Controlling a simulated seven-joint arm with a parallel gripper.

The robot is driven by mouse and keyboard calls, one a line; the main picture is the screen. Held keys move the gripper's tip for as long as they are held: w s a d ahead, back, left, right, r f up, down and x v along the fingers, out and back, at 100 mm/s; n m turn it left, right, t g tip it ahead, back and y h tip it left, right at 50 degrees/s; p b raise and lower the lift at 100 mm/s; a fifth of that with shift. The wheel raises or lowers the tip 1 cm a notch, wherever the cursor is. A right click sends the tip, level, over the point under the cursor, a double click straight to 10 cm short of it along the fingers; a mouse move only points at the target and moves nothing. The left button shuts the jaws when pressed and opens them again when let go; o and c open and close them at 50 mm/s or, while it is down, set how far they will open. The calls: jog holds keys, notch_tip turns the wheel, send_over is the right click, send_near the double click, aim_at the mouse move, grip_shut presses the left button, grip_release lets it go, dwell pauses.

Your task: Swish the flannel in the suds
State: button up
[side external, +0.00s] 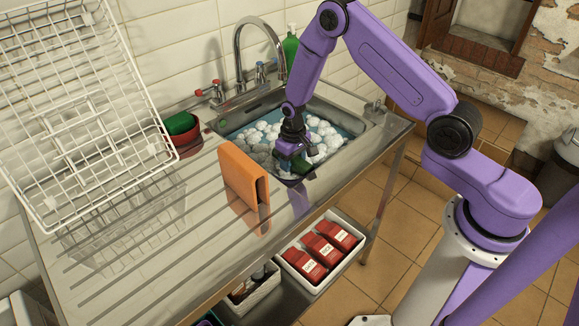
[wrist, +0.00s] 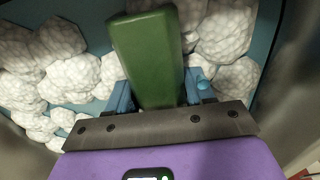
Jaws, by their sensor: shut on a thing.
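The suds (side external: 322,133) are white foam clumps on blue water in the steel sink (side external: 235,115). My gripper (side external: 294,158) is over the near side of the sink, low by the foam. It is shut on a smooth green slab-like thing (wrist: 147,58), held between the blue fingers in the wrist view, with foam around it. I cannot tell for sure that this is the flannel, or whether its end touches the water. A folded orange piece (side external: 243,182), cloth-like, stands upright on the drainboard left of the sink.
A white wire rack (side external: 75,90) stands at the left. A red bowl (side external: 191,141) holding a green item (side external: 180,124) sits near the wall. The tap (side external: 240,45) arches behind the sink, beside a green bottle (side external: 290,50). A white tray of red packets (side external: 320,250) is below.

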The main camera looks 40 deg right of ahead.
jog(key=shift+a, duration=2)
jog(key=shift+d, duration=2)
jog(key=shift+a, duration=0.1)
jog(key=shift+r, duration=0.1)
notch_tip(320, 180, up, 17)
dwell(0.4)
dwell(1.3)
